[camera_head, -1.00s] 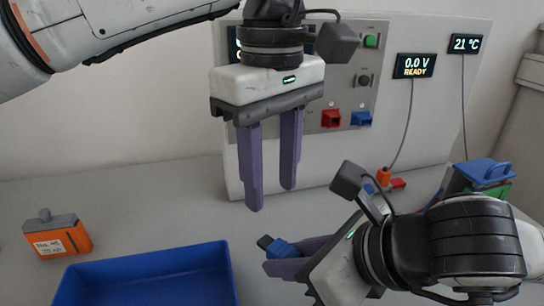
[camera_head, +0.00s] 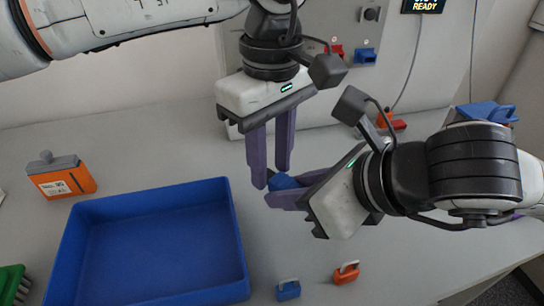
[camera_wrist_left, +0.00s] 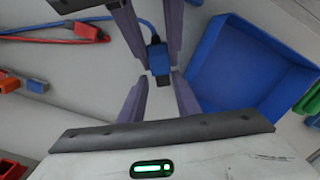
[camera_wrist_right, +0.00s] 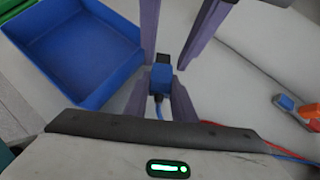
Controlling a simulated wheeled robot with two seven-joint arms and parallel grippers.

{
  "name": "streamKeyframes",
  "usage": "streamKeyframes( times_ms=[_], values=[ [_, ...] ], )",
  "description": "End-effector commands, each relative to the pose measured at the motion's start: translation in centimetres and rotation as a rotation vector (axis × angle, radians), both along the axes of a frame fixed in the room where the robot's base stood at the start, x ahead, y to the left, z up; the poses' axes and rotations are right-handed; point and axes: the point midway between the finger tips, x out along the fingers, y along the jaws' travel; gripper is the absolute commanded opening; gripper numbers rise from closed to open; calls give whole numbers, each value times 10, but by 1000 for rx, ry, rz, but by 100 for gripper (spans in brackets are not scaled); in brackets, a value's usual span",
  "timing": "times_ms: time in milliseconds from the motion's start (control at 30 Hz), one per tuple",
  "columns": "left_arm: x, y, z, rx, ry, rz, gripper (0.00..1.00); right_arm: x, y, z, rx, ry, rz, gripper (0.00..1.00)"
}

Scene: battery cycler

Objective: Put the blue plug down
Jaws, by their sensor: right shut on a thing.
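The blue plug (camera_head: 287,182), with its black tip, is held between the purple fingers of my right gripper (camera_head: 280,192), which points left above the table. The plug also shows in the left wrist view (camera_wrist_left: 158,58) and the right wrist view (camera_wrist_right: 160,75), with a blue cable trailing from it. My left gripper (camera_head: 271,177) points down from above with its fingers apart. Its fingertips are at the plug's tip end, one on each side. Whether they touch the plug I cannot tell. Part of the plug is hidden by the fingers in the head view.
An empty blue tray (camera_head: 150,245) lies on the table at left. An orange battery (camera_head: 62,178) stands behind it. A blue lock-shaped piece (camera_head: 288,289) and an orange one (camera_head: 346,273) lie at the front. A panel with red and blue sockets (camera_head: 364,55) stands at the back.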

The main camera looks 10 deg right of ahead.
Motion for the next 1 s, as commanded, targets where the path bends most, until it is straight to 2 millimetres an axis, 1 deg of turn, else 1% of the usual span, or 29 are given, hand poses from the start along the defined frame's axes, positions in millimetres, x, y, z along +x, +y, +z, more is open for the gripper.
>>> streamKeyframes(
  times_ms=[33,100,133,167,200,267,300,333,733,833,900,967,1000],
  values=[
    [1,-2,1,-7,-4,1,16,-3,3,0,5,1,11,11],
    [1,-2,1,-8,-5,1,4,-3,3,0,6,2,14,11],
    [1,-3,1,-10,-5,1,0,-4,4,0,6,1,15,11],
    [1,-3,1,-11,-6,1,0,-4,4,0,7,2,16,11],
    [2,-3,1,-12,-7,1,0,-4,5,0,7,2,18,27],
    [2,-4,2,-14,-7,1,0,-5,5,1,9,2,20,37],
    [1,-4,2,-14,-7,1,0,-5,5,1,10,3,20,44],
    [1,-4,2,-14,-7,1,0,-5,5,1,8,3,19,45],
    [1,-2,1,-8,-4,0,0,-2,0,0,5,15,11,45],
    [1,-2,1,-8,-5,0,0,-1,-9,0,10,65,14,45],
    [1,-2,1,-7,-4,0,0,-1,-19,3,27,124,23,45],
    [1,-2,1,-7,-4,0,0,-3,-28,10,56,185,37,45],
    [1,-2,1,-7,-4,0,0,-4,-35,18,86,224,50,45]
  ],
)
